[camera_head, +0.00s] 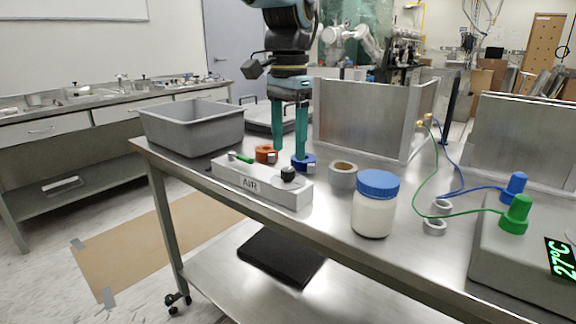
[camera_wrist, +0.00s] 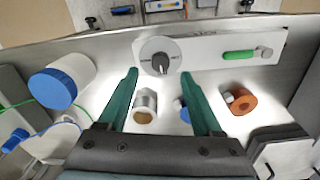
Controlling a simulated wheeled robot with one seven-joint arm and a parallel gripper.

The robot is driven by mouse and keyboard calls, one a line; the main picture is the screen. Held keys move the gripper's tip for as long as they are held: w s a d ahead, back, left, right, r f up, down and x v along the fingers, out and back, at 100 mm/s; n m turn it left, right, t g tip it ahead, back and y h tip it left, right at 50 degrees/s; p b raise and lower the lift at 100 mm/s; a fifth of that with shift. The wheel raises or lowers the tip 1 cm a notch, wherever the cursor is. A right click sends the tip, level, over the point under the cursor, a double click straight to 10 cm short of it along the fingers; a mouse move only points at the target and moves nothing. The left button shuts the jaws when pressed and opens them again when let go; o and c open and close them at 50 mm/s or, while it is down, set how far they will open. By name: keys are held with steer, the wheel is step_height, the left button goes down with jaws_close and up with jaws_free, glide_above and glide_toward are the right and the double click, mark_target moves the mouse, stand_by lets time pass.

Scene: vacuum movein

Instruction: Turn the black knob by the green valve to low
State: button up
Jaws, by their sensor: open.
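The white AIR box (camera_head: 262,180) stands near the table's front edge. Its green valve (camera_head: 241,158) is toward the left end and its black knob (camera_head: 288,174) toward the right end. In the wrist view the black knob (camera_wrist: 160,62) sits on a round dial, with the green valve (camera_wrist: 238,56) to its right. The dial's markings are too small to read. My gripper (camera_head: 290,154) is open and empty, pointing down just behind the box. In the wrist view my gripper's fingertips (camera_wrist: 160,76) show either side of the knob, without clear contact.
An orange ring fitting (camera_head: 265,154) and a blue one (camera_head: 304,163) lie close behind the box. A grey bin (camera_head: 195,127) is at left. An upright metal panel (camera_head: 360,118) stands behind.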

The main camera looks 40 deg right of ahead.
mark_target(288, 169)
steer(key=shift+f, duration=2.35)
jaws_close()
